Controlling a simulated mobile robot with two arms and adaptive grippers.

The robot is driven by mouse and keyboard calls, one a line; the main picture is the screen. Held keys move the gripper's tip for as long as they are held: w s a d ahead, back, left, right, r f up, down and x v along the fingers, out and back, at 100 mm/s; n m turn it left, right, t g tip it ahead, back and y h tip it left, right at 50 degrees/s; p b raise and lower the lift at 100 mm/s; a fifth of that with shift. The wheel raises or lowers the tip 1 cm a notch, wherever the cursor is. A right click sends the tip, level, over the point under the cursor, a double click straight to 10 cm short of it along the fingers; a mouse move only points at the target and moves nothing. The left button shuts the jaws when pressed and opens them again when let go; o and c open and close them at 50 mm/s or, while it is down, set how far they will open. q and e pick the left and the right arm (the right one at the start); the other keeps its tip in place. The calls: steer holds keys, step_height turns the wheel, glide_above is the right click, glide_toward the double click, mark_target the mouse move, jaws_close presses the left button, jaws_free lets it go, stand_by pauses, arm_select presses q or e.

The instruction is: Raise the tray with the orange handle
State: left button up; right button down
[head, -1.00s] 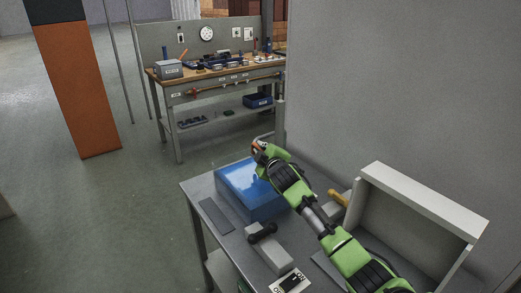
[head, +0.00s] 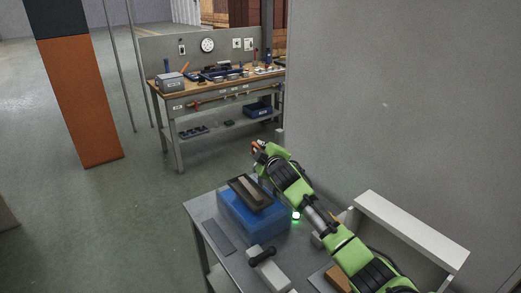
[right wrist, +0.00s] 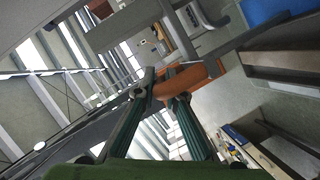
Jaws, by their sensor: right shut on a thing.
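A dark tray (head: 250,193) with a grey-brown inside shows above the blue box (head: 237,218) on the metal table. Its dark edge seems to show at the right of the right wrist view (right wrist: 285,72). My right gripper (head: 258,148) is at the upper end of my green arm, beyond the tray. In the right wrist view, its two fingers (right wrist: 166,88) are shut on the orange handle (right wrist: 185,80). The join between handle and tray is hard to make out. My left gripper is not in view.
A grey block with a black knob (head: 262,256) and a dark flat plate (head: 219,237) lie on the table. A white open-fronted box (head: 412,230) stands right, by the wall. A workbench (head: 215,88) and an orange-black pillar (head: 80,100) stand farther back.

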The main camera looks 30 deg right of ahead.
steer(key=shift+w+r, duration=0.1)
steer(key=shift+r, duration=0.45)
steer(key=c, duration=2.1)
jaws_free()
steer(key=shift+f, duration=0.15)
steer(key=shift+f, duration=0.1)
steer(key=shift+s+a, duration=0.1)
steer(key=shift+s, duration=0.4)
steer(key=v, duration=1.1)
steer(key=shift+s, duration=0.1)
steer(key=shift+a, duration=0.1)
